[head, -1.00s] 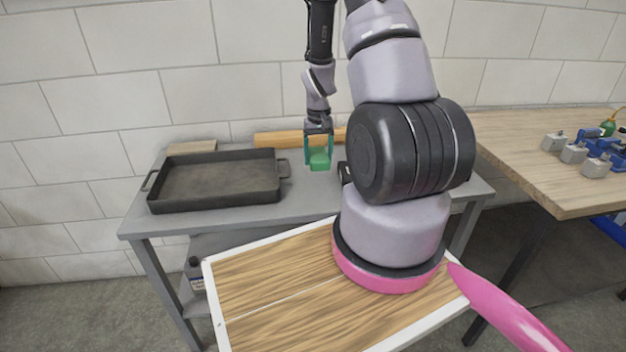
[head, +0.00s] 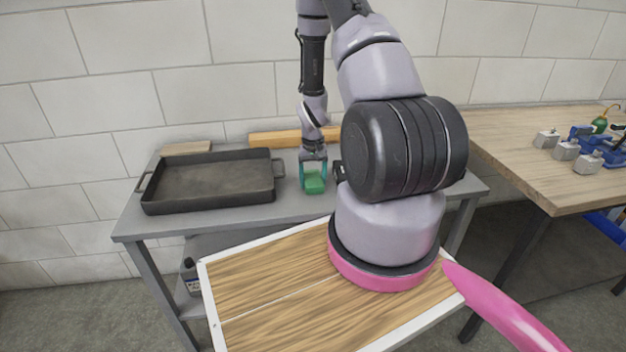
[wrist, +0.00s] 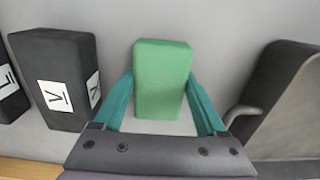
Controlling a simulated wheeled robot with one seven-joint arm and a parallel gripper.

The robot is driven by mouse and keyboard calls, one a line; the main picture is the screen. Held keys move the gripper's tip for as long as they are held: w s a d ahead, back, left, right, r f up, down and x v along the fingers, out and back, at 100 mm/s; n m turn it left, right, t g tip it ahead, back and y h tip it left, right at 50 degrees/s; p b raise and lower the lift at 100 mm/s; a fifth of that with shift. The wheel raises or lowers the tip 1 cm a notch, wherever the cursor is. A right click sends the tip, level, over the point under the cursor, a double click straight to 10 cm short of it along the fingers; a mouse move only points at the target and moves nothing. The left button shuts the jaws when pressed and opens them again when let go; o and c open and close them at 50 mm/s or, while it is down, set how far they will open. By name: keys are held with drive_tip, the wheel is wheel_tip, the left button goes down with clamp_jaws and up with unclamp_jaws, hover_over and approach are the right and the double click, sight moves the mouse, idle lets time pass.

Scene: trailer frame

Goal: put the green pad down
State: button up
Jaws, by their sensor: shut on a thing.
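The green pad (head: 314,184) is a small block at the grey table (head: 298,207), right of the black tray. It also shows in the wrist view (wrist: 162,78). My gripper (head: 313,176) has teal fingers and is shut on the pad, one finger on each side. In the wrist view the gripper's fingers (wrist: 163,108) flank the pad's near part. The pad is at or just above the table top; I cannot tell whether it touches.
A black tray (head: 208,181) stands left of the pad. Black blocks with white labels (wrist: 58,82) stand on the other side, largely hidden by my arm in the head view. A wooden beam (head: 270,138) lies behind. A wooden table (head: 560,165) with clamps is at right.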

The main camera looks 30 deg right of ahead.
drive_tip(key=o, duration=1.2)
drive_tip(key=shift+o, duration=0.2)
wheel_tip(320, 180, up, 13)
wheel_tip(320, 180, up, 10)
drive_tip(key=f+t, duration=0.1)
hover_over(312, 178)
drive_tip(key=a, duration=0.2)
drive_tip(key=s+a+r+t, duration=0.1)
drive_tip(key=s+a+r, duration=0.1)
drive_tip(key=r, duration=0.4)
drive_tip(key=s+a+r+t, duration=0.1)
drive_tip(key=s+a+r, duration=0.1)
drive_tip(key=r, duration=0.5)
drive_tip(key=s+a+r+m+t+y, duration=0.1)
drive_tip(key=s+a+r+t, duration=0.3)
drive_tip(key=s+r, duration=1)
drive_tip(key=s+a+y, duration=0.1)
drive_tip(key=a, duration=0.2)
drive_tip(key=shift+s+r, duration=0.25)
drive_tip(key=shift+s, duration=0.1)
